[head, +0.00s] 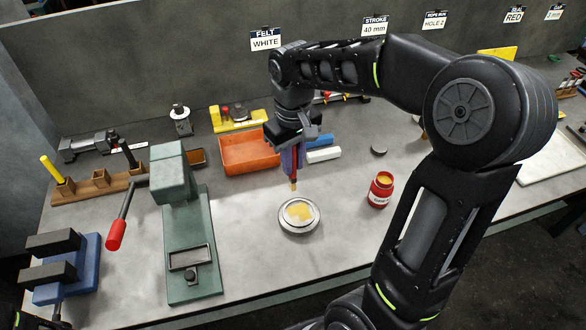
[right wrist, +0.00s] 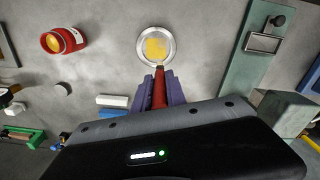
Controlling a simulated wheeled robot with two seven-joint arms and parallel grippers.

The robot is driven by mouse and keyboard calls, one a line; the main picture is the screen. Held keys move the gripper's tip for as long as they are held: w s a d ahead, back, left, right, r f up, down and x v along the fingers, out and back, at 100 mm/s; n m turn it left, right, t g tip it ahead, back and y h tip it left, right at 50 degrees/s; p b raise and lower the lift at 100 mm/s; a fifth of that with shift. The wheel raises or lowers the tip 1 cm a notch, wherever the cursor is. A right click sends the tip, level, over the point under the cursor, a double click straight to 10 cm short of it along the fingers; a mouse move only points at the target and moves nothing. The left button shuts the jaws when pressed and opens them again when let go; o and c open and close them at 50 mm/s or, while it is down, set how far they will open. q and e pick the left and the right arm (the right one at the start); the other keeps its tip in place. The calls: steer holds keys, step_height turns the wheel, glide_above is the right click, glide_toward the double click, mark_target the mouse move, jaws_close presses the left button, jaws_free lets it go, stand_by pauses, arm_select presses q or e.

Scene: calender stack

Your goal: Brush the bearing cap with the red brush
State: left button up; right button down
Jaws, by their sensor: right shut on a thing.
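The bearing cap (head: 285,222) is a round silver disc lying flat on the bench, with a yellow patch on its top. It also shows in the right wrist view (right wrist: 141,56). I cannot tell whether the tip touches. My left gripper is not clearly seen.
A red jar (head: 379,194) with yellow contents stands open right of the cap. A green press (head: 180,250) stands to the left. An orange tray (head: 250,150) and white and blue blocks (head: 322,155) lie behind. The bench front of the cap is clear.

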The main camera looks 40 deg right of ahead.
mark_target(293, 182)
step_height(293, 182, down, 5)
steer(key=b, duration=0.4)
arm_select(q)
steer(key=shift+f+b, duration=0.65)
steer(key=shift+f, duration=2)
arm_select(e)
steer(key=shift+f, duration=1)
arm_select(q)
steer(key=shift+f+b, duration=0.75)
steer(key=shift+f, duration=0.05)
arm_select(e)
steer(key=shift+f, duration=1)
steer(key=shift+s, duration=0.15)
arm_select(q)
steer(key=shift+f, duration=0.1)
arm_select(e)
steer(key=s, duration=0.1)
steer(key=s+a, duration=0.1)
steer(key=s, duration=0.1)
steer(key=shift+s+r, duration=0.15)
steer(key=shift+s, duration=0.1)
